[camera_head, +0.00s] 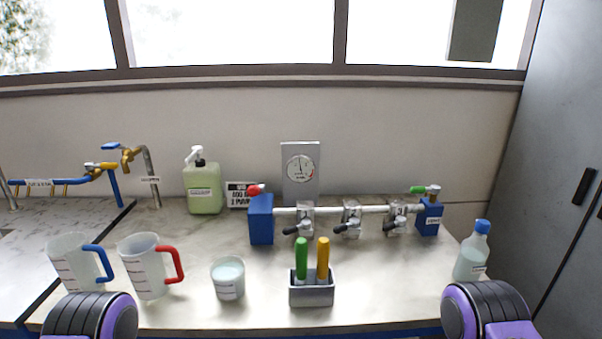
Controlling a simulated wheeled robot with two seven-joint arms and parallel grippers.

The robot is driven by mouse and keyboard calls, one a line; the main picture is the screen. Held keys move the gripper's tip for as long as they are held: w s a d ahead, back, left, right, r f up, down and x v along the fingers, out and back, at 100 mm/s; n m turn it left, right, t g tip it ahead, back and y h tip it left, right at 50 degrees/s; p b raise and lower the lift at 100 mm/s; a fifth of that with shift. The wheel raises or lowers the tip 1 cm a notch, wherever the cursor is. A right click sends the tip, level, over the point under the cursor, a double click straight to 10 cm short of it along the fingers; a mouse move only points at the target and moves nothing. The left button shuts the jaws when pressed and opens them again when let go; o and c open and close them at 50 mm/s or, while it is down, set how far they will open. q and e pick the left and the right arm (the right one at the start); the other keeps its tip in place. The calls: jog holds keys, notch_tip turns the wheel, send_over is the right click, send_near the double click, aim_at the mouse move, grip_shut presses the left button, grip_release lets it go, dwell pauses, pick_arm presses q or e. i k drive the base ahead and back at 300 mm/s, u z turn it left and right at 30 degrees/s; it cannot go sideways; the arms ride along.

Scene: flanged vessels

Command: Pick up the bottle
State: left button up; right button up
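A clear bottle (471,258) with a blue cap and a small label stands upright at the right end of the bench. A green pump bottle (203,190) with a white pump head stands upright at the back, left of the middle. Purple and black parts of my two arms show at the bottom edge, one at left and one at right. The right arm part is just below the clear bottle in the picture and overlaps its lower area. Neither gripper's fingers are in view.
Two measuring jugs, one blue-handled (78,265) and one red-handled (145,266), stand at left beside a white cup (228,278). A grey holder (311,292) carries green and yellow handles. A valve manifold (350,210) spans the back.

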aim_at(474, 251)
jog(key=k, duration=1.3)
jog(key=z, duration=0.2)
jog(key=i, duration=0.9)
jog(key=u, duration=0.05)
